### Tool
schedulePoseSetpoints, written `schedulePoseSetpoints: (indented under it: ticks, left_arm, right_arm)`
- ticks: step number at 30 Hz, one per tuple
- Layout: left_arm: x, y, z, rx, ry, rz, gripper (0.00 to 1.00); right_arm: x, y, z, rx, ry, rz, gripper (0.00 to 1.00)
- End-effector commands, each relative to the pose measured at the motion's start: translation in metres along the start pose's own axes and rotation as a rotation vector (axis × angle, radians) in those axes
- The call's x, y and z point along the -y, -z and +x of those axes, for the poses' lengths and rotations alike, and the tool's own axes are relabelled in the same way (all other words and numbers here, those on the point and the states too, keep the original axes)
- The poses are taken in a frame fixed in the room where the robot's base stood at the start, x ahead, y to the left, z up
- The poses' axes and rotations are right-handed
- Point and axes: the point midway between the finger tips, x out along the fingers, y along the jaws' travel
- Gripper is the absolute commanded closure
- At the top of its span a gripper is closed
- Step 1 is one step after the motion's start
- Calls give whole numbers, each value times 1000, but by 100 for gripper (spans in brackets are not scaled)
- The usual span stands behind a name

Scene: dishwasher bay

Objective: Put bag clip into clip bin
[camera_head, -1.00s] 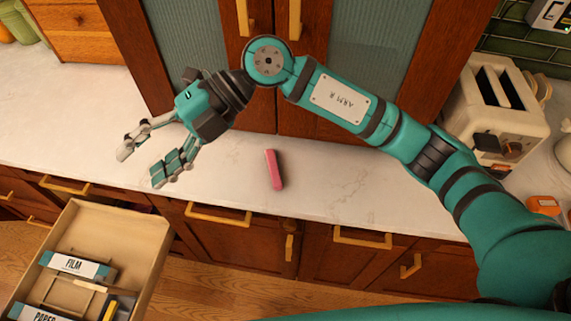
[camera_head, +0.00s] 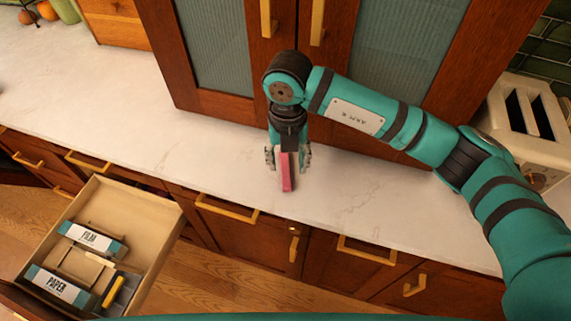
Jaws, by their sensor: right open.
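The pink bag clip (camera_head: 287,178) lies on the white counter, below the middle of the cabinet doors. My right gripper (camera_head: 288,160) points down over it, with one finger on each side of the clip. The gripper is open; I cannot tell whether a finger touches the clip. The upper end of the clip is partly hidden by the gripper. No bin labelled for clips can be read; a dark compartment with a yellow item (camera_head: 113,291) shows in the open drawer (camera_head: 158,218) at lower left. My left gripper is not in view.
The drawer also holds a FILM box (camera_head: 92,238) and a PAPER box (camera_head: 57,285). A cream toaster (camera_head: 520,125) stands at the right, behind my right arm. Wooden cabinet doors rise behind the gripper. The counter left of the clip is clear.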

Motion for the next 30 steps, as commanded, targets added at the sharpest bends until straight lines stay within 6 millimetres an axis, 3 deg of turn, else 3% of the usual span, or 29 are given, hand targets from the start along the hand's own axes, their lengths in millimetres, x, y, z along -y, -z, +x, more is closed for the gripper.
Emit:
schedulePoseSetpoints:
  ticks: [7, 12, 20, 30]
  left_arm:
    - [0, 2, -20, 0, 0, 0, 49]
    - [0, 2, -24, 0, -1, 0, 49]
    - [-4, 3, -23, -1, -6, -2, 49]
    - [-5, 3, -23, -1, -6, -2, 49]
  right_arm:
    - [-3, -6, 27, -5, 1, 1, 52]
    - [-3, -7, 49, -2, -1, 0, 52]
    - [-3, -7, 53, 0, -1, -1, 52]
    - [-3, -7, 52, 0, -1, -1, 95]
